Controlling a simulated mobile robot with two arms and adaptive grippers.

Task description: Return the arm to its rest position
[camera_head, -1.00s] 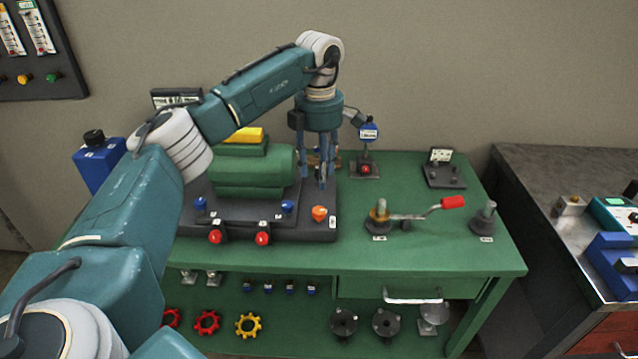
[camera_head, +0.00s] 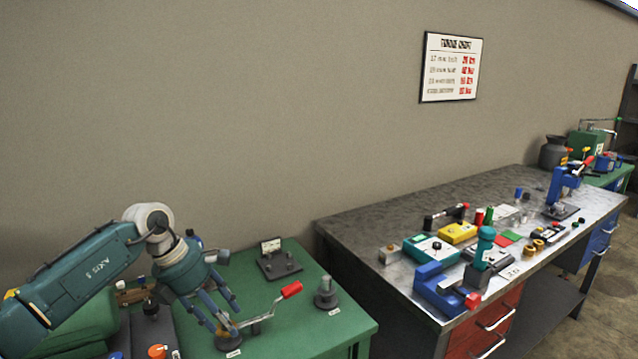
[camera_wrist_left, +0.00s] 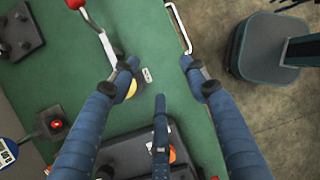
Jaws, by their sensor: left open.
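My left arm (camera_head: 77,277) comes in from the left in the head view and reaches over the green bench (camera_head: 262,335). My left gripper (camera_head: 222,314) is open and points down to the right, near the base of the red-handled crank (camera_head: 262,318). In the left wrist view the gripper's (camera_wrist_left: 160,75) three blue fingers are spread with nothing between them. The crank's arm and yellow hub (camera_wrist_left: 131,88) lie beside the left finger, which partly covers the hub. I cannot tell the height of the fingers above the bench. My right gripper is not in view.
A grey post (camera_head: 326,294) and a small gauge stand (camera_head: 278,262) stand on the bench. An orange knob (camera_head: 158,351) shows at the lower left. To the right is a metal workbench (camera_head: 375,232) with many tools. A wall chart (camera_head: 450,68) hangs behind.

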